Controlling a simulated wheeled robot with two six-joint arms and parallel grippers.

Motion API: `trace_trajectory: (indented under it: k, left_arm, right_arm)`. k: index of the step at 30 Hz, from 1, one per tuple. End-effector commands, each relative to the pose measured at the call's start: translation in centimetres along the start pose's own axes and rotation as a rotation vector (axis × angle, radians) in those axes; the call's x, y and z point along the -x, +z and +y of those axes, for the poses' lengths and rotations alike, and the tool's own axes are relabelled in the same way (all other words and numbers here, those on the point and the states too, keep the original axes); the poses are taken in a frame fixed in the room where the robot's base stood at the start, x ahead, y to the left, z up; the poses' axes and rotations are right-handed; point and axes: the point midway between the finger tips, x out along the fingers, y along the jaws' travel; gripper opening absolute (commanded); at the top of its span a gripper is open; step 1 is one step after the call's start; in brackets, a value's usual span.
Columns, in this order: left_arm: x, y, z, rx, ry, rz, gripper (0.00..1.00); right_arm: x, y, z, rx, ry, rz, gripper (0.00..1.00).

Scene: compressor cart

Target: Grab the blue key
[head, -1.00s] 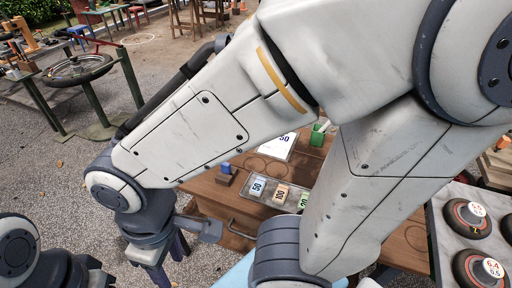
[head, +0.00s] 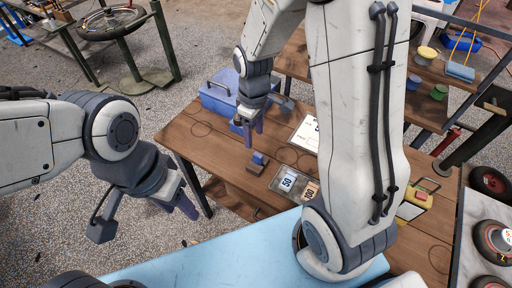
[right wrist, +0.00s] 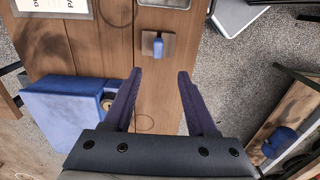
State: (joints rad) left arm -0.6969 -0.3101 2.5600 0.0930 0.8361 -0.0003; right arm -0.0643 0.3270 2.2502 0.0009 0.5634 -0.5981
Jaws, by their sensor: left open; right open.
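The blue key (head: 259,158) is a small blue piece standing on a wooden block (head: 254,168) on the brown wooden table. In the right wrist view the blue key (right wrist: 158,47) lies ahead of my fingers, roughly in line with the gap between them. My right gripper (head: 252,132) is above the table, beyond the key in the head view; its jaws (right wrist: 159,74) are open and empty. My left gripper (head: 186,202) is open, at the left beside the table's near corner, away from the key.
A blue box (head: 216,98) stands at the table's far left; it is left of my right fingers in the wrist view (right wrist: 62,112). A tray (head: 273,184) with numbered tags lies right of the key. A white printed sheet (head: 308,135) lies beyond it.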

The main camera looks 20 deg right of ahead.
Motion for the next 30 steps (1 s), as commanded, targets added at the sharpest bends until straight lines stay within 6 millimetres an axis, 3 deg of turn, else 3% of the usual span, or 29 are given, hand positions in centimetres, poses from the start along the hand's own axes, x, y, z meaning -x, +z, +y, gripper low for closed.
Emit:
trace_trajectory:
  k: [9, 14, 24, 30]
  left_arm:
    - [0.3, 0.0, 0.0, 0.000, 0.000, 0.000, 0.50]
    - [0.5, 0.0, 0.0, 0.000, 0.000, 0.000, 0.50]
    - [1.5, -0.1, 0.1, 0.001, 0.000, 0.000, 0.50]
    - [1.5, -0.1, 0.1, 0.001, 0.000, 0.000, 0.50]
  right_arm:
    - [-4.6, 0.2, 0.4, 0.002, -0.002, -0.004, 0.57]
    - [-5.6, 0.3, 0.4, 0.001, -0.002, -0.003, 0.57]
    - [-9.8, 1.0, 0.5, 0.001, -0.002, -0.004, 0.57]
    - [-10.4, 0.9, 0.5, 0.001, 0.000, 0.000, 0.57]
